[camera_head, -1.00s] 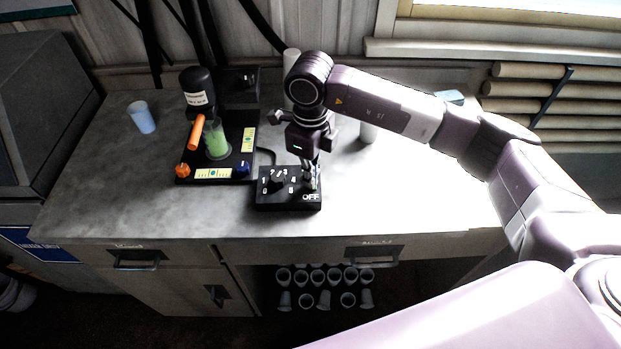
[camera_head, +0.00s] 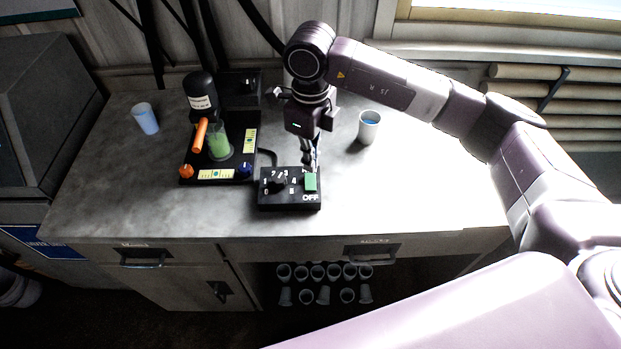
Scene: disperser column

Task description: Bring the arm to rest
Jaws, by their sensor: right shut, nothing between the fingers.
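My right gripper (camera_head: 309,163) points down just above the back right of a black control box (camera_head: 272,197) on the bench. It is shut and empty. The box has a numbered dial (camera_head: 278,182), the word OFF and a green switch (camera_head: 310,182), which shows just in front of the fingertips. I cannot tell whether the fingertips touch the box. My right arm (camera_head: 385,85) reaches in from the right over the bench. My left gripper is not in view.
The disperser (camera_head: 202,105), with an orange handle (camera_head: 200,135) and a beaker of green liquid (camera_head: 219,145), stands left of the box. A blue cup (camera_head: 145,118) stands further left. A white cup with blue contents (camera_head: 369,127) stands behind right. The front bench (camera_head: 130,205) is clear.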

